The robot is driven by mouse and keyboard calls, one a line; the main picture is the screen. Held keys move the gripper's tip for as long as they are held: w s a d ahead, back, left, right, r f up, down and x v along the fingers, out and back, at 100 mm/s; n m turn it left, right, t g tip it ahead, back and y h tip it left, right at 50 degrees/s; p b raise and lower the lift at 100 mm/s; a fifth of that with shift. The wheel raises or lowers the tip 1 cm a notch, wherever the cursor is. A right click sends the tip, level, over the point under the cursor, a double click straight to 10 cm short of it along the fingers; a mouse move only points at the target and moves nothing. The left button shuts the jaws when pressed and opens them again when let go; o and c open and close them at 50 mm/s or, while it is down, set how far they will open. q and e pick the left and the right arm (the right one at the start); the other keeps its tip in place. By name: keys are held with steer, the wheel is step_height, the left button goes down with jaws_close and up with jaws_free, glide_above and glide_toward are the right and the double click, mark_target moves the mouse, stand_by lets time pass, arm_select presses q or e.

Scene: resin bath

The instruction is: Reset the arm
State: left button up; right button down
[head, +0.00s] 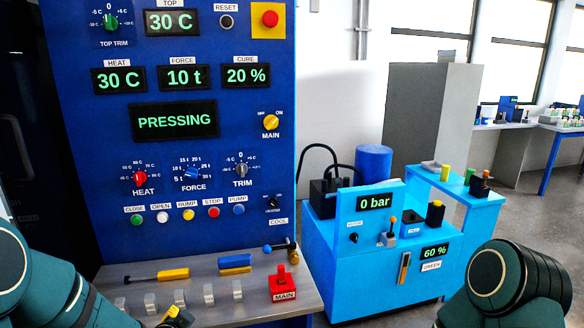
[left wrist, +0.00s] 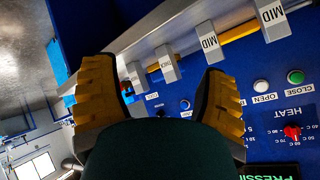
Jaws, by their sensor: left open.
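My left gripper shows in the left wrist view (left wrist: 158,78) with its two yellow-padded fingers wide apart and nothing between them. In the head view only a yellow tip of it (head: 175,318) shows at the bottom edge, by the grey shelf (head: 130,275) of the blue press panel (head: 75,150). My left arm comes in at lower left. My right arm shows at lower right, but its gripper is out of view.
The display (head: 174,121) reads PRESSING. The shelf carries a yellow-handled tool (head: 173,274), a blue-and-yellow block (head: 235,263) and a red MAIN switch (head: 284,284). A light-blue cabinet (head: 330,270) reading 0 bar stands at right. Open floor lies further right.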

arm_select(q)
steer(key=s+d+f+n+g+h, duration=0.1)
steer(key=s+d+f+n+g, duration=0.3)
steer(key=s+d+f, duration=0.3)
steer(key=s+d+f+n+g+h, duration=0.2)
steer(key=s+d+f+n+g, duration=0.2)
steer(key=s+d+f, duration=0.4)
steer(key=s+f+n, duration=0.1)
steer(key=s+f, duration=0.1)
steer(key=s, duration=0.3)
steer(key=shift+s+g, duration=0.2)
steer(key=shift+g, duration=0.1)
stand_by(0.4)
